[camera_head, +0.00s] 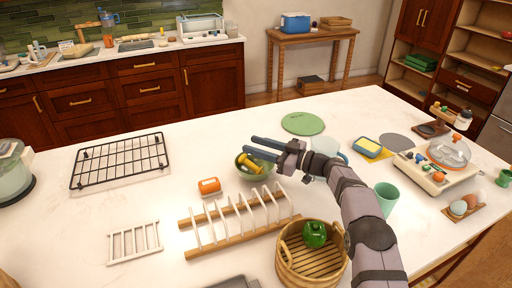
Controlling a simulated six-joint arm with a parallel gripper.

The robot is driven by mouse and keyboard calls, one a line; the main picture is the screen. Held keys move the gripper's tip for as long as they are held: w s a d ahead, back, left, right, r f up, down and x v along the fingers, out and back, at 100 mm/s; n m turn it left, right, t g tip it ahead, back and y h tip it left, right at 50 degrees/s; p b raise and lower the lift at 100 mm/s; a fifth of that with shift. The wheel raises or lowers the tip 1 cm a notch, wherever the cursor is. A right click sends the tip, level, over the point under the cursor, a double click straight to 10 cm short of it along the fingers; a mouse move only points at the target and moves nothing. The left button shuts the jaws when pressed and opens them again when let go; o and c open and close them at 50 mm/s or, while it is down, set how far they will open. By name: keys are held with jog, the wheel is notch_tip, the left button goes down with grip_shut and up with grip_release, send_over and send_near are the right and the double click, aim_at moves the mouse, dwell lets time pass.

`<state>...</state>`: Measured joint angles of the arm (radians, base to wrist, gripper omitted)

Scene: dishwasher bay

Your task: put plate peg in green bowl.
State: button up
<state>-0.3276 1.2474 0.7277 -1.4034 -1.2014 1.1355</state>
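The green bowl (241,173) stands on the white counter, behind the wooden plate rack. A yellow-orange peg-shaped piece (249,163), which looks like the plate peg, lies tilted within the bowl's outline, apparently inside it. My gripper (248,145) reaches in from the right, just above and behind the bowl. Its two dark fingers point left and are apart, with nothing visible between them. The near finger passes close over the peg and the bowl's back rim. Whether it touches either cannot be told.
The plate rack (240,238) with white rods stands in front of the bowl. An orange jar (209,186) is at its left. A wooden basket (284,262) holds a green pepper (315,234). A black wire rack (119,185) lies left. A green round mat (303,123) lies behind.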

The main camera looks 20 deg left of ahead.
notch_tip(320, 180, up, 7)
jog(key=d+b, duration=0.2)
jog(key=shift+d, duration=0.4)
jog(key=shift+s+f, duration=0.1)
